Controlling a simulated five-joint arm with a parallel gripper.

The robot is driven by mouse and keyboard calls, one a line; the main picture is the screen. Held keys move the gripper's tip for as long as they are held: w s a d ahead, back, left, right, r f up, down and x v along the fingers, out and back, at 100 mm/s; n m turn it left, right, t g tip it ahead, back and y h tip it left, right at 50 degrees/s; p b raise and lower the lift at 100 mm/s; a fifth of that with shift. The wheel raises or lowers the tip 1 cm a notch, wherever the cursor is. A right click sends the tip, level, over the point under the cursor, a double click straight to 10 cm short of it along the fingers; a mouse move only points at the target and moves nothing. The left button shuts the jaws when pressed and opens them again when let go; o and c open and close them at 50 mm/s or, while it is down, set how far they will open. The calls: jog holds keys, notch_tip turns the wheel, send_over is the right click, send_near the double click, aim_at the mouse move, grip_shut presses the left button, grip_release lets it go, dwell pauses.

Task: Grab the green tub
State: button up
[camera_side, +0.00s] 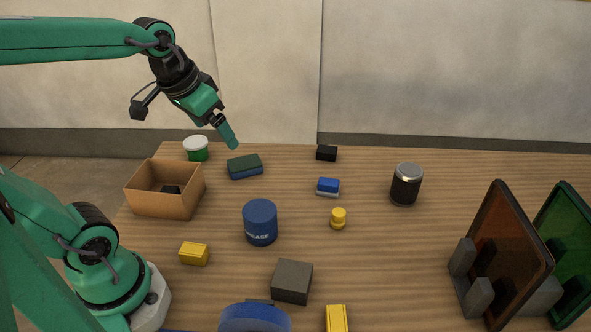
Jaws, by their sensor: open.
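The green tub (197,154) has a white lid and stands upright near the far left edge of the wooden table, behind a cardboard box. My gripper (222,132) is open and empty. It is in the air above the table's far edge, just right of and higher than the tub in the picture. It appears apart from the tub, though its exact distance in depth is hard to tell. The lower front of the tub may be partly hidden by the box's rim.
The open cardboard box (165,202) stands in front of the tub. A green-and-blue sponge (245,168) lies to its right. A blue grease can (260,222), dark jar (406,186) and dark grey block (292,281) stand apart. Framed panels (510,255) stand at right.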

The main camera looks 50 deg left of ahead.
jog(key=w+a+f+n+g, duration=0.1)
jog(key=w+a+f+g, duration=0.1)
jog(key=w+a, duration=0.5)
jog(key=n+g, duration=0.2)
jog(key=g, duration=0.1)
send_over(195, 142)
jog(key=shift+h, duration=0.4)
notch_tip(195, 142, down, 15)
jog(key=shift+a+r, duration=0.1)
jog(key=shift+a, duration=0.2)
jog(key=shift+f, duration=1.4)
jog(key=shift+d+f, duration=0.2)
jog(key=shift+f, duration=2.4)
